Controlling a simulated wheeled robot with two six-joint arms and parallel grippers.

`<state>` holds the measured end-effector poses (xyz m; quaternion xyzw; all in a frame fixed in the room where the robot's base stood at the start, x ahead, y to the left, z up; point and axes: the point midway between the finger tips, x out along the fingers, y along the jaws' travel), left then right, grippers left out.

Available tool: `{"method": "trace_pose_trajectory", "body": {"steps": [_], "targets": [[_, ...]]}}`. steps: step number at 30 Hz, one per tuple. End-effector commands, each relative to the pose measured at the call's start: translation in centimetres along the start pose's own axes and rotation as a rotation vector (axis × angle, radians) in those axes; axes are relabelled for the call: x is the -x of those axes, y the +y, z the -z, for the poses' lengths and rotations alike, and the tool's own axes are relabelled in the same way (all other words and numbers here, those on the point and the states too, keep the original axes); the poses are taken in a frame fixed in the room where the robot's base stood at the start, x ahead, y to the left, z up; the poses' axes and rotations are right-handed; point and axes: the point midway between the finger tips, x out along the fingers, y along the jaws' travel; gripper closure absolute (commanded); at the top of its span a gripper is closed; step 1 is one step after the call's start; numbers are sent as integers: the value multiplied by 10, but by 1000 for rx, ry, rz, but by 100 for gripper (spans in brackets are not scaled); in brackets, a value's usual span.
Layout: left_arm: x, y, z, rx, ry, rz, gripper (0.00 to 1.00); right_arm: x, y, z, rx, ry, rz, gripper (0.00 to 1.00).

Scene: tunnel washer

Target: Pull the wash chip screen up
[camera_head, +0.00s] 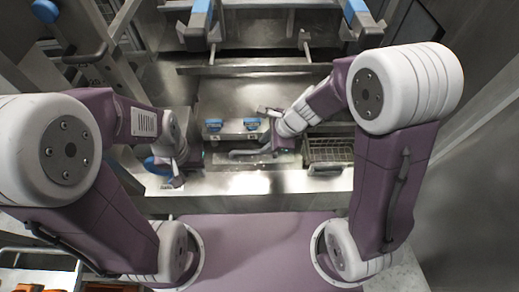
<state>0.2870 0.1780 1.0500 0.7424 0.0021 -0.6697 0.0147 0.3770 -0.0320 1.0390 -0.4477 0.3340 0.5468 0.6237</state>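A wire-mesh basket (328,149), which looks like the wash chip screen, sits in an opening in the metal washer on the right, behind the front ledge. A grey handle-like part (325,169) shows at its front edge. My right gripper (247,152) reaches in from the right and points left, low over the middle of the washer, to the left of the basket and apart from it. My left gripper (178,178) points down at the left end of the front ledge, beside a blue part. Both grippers are small and partly hidden, so their finger gaps are unclear.
Two blue-topped parts (232,126) stand on a metal block in the middle of the washer. A steel ledge (250,183) runs along the front. Overhead bars with blue caps (357,10) hang at the back. Metal walls close in both sides.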

Motion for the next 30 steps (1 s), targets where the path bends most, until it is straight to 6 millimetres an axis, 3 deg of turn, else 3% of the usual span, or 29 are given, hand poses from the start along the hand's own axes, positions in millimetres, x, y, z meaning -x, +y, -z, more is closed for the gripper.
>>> {"method": "trace_pose_trajectory", "body": {"steps": [1, 3, 9, 17, 20, 30], "targets": [[-10, 0, -1, 0, 0, 0, 64, -16, 2, 2, 1, 1, -3, 77], [-15, 0, -2, 0, 0, 0, 64, -29, 1, 2, 1, 0, -2, 77], [-21, 0, -2, 0, 0, 0, 64, -48, 0, 1, 1, 0, 0, 77], [-20, 0, -2, 0, 0, 0, 64, -49, 0, 0, 1, 0, 1, 77], [-20, 0, -2, 0, 0, 0, 64, -49, 0, 0, 1, 0, 1, 100], [-20, 0, -2, 0, 0, 0, 64, -49, 0, 0, 1, 0, 1, 100]]}}
